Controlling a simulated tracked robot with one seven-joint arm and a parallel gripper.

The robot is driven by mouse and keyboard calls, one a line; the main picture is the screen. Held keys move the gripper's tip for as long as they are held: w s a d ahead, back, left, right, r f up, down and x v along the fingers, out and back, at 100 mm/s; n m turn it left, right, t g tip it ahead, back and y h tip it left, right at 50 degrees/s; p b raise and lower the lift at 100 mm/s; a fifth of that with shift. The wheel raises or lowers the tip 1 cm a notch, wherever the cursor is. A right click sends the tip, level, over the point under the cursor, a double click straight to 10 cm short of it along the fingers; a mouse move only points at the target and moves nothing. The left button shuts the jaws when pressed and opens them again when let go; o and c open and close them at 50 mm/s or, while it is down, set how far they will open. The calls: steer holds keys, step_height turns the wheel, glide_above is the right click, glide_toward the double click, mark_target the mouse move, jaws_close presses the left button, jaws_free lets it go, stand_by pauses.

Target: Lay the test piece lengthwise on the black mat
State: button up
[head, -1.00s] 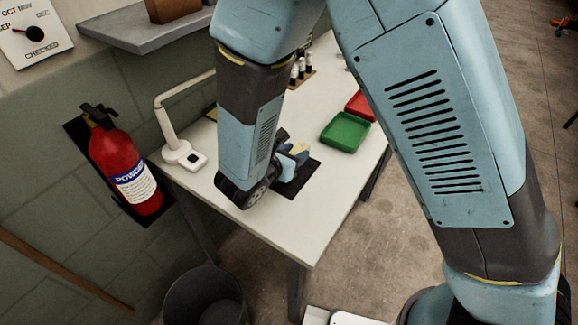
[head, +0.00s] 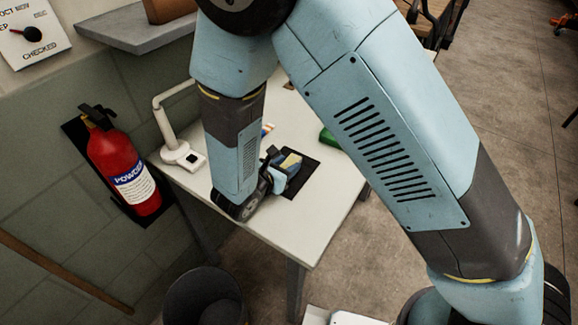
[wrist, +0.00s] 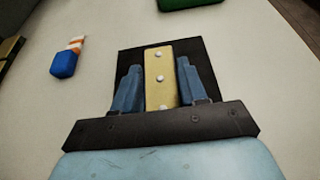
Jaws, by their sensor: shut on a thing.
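The test piece (wrist: 160,75) is a yellow strip with several pale round rivets along it. In the wrist view it lies between the two blue fingers of my gripper (wrist: 161,88), which is shut on it. The black mat (wrist: 126,60) shows behind and around the strip, and the strip's long side runs along the view over it. I cannot tell whether the strip touches the mat. In the head view my gripper (head: 283,172) is over the mat (head: 304,181), with the yellow piece (head: 291,161) showing at its fingers.
A blue object with an orange-and-white end (wrist: 65,62) lies left of the mat. A green tray (head: 330,138) is behind, partly hidden by my arm. A white lamp (head: 177,150) stands at the table's left. The table front (head: 290,237) is clear.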

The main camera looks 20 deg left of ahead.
steer(key=o, duration=1.1)
steer(key=shift+f, duration=0.1)
steer(key=v, duration=1.2)
